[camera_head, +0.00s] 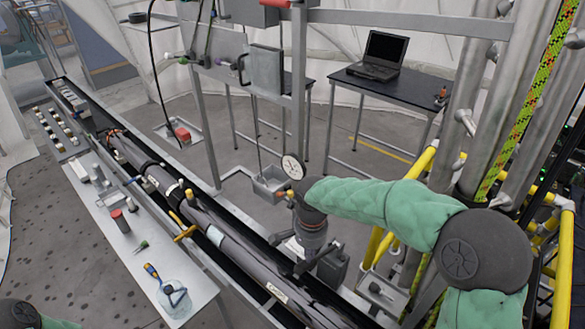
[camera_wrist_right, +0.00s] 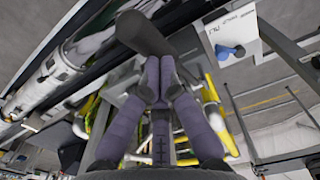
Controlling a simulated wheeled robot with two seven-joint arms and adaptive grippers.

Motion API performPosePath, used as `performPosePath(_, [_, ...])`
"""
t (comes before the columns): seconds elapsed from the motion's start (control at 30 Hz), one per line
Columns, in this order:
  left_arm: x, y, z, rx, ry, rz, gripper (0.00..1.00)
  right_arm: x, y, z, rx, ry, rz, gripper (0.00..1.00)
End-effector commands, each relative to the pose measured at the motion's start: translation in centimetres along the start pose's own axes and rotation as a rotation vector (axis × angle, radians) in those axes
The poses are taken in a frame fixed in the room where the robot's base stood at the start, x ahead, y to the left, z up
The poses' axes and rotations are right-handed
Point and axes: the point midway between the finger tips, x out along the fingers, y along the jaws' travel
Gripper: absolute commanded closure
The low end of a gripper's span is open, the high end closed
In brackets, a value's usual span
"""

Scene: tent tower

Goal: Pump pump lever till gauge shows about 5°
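My right gripper (camera_head: 308,245) points down in the middle of the head view, beside the long dark tube assembly. In the right wrist view its two fingers (camera_wrist_right: 160,68) come close together at the end of a dark rounded bar, which looks like the pump lever (camera_wrist_right: 143,30). They appear closed on it, though the contact is partly hidden. A round pale dial (camera_head: 293,167), which may be the gauge, stands just behind the right wrist; its reading is too small to tell. My left gripper is out of view; only a bit of my left arm shows at the lower left.
The long dark tubes (camera_head: 222,238) lie in a trough across the middle. A white bench (camera_head: 118,250) with tools is at the left. Yellow rails (camera_head: 425,160) and steel posts stand close on the right. A laptop (camera_head: 380,55) sits on a dark table behind.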

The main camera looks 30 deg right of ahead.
Motion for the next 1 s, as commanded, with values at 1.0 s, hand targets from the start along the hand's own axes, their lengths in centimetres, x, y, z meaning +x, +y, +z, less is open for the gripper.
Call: performPosePath(1.0, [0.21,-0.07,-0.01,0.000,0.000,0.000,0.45,-0.01,0.03,-0.04,-0.001,-0.001,0.002,0.71])
